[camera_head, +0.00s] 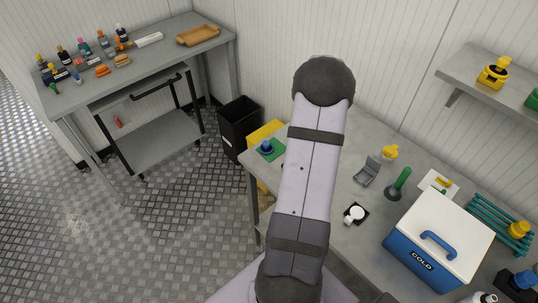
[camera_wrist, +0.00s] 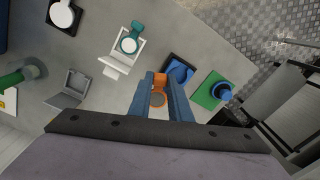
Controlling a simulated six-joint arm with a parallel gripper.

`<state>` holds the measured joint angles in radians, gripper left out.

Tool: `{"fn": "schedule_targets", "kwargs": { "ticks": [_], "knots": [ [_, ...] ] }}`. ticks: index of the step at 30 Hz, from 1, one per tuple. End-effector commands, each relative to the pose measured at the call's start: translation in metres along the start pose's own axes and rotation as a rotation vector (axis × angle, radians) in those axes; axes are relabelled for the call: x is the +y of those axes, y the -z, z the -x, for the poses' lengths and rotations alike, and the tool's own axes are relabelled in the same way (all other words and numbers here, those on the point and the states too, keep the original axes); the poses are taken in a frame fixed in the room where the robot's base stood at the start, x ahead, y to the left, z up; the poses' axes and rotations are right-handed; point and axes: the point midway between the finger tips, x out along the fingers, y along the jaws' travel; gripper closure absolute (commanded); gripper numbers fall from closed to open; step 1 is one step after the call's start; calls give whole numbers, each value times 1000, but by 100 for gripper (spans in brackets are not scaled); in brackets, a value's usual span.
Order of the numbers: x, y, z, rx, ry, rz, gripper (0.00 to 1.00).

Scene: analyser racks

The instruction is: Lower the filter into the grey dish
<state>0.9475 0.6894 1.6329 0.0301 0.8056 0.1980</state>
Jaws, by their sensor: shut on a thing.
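My gripper (camera_wrist: 159,82) shows in the wrist view, its two blue fingers shut on a small orange piece with a round grey face, which looks like the filter (camera_wrist: 158,99). A grey, open, square dish-like holder with a raised flap, likely the grey dish (camera_wrist: 68,88), lies on the bench left of my gripper in the wrist view. It also shows in the head view (camera_head: 366,173), right of my arm. The filter is apart from it. In the head view my arm hides the gripper and filter.
Near the gripper are a white stand with a teal ring (camera_wrist: 130,44), a blue piece on a black pad (camera_wrist: 179,72) and a green pad with a blue round piece (camera_wrist: 213,91). A green-handled tool (camera_head: 399,184) and a white-lidded cooler (camera_head: 438,238) stand farther right.

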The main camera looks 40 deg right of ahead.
Motion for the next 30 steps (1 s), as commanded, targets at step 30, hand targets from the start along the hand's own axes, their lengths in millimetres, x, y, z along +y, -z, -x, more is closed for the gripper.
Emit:
{"fn": "schedule_targets", "kwargs": {
  "ticks": [30],
  "knots": [
    [181,38,3,-6,-26,-406,100]
  ]
}}
